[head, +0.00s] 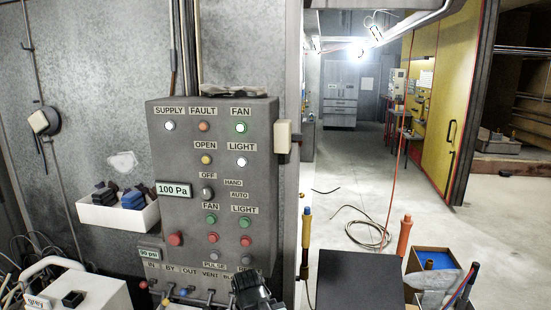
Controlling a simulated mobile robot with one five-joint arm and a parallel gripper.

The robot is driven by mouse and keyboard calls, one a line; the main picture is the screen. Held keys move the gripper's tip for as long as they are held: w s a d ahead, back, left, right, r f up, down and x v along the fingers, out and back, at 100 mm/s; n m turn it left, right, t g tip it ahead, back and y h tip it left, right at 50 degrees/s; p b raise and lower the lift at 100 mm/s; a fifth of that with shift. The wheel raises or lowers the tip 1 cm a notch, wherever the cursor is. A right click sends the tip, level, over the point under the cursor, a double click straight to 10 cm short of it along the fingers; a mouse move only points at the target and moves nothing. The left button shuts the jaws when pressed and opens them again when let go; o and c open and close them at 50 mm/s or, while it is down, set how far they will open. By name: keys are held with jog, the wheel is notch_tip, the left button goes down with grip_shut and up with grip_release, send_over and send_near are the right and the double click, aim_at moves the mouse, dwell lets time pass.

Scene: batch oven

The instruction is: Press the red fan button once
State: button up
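A grey control panel (188,140) hangs on the metal wall. Its lower FAN label has a green button (211,220) and, below that, the red fan button (213,238). The LIGHT column to the right has its own green button (244,223) and red button (246,241). A larger red button (175,239) sits further left. The upper FAN lamp (240,128) glows whitish green. My gripper (247,286) is dark, at the bottom edge, below and right of the red fan button in the picture. Its fingers cannot be made out clearly, nor any contact with the panel.
Labelled valves (184,293) line the panel's bottom near my gripper. A white bin (120,215) with dark items is left of the panel. A white box with a handle (85,291) stands lower left. A tool box (432,257) is at lower right. Open floor (375,180) lies beyond.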

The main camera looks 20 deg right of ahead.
grip_shut()
dwell(1.8)
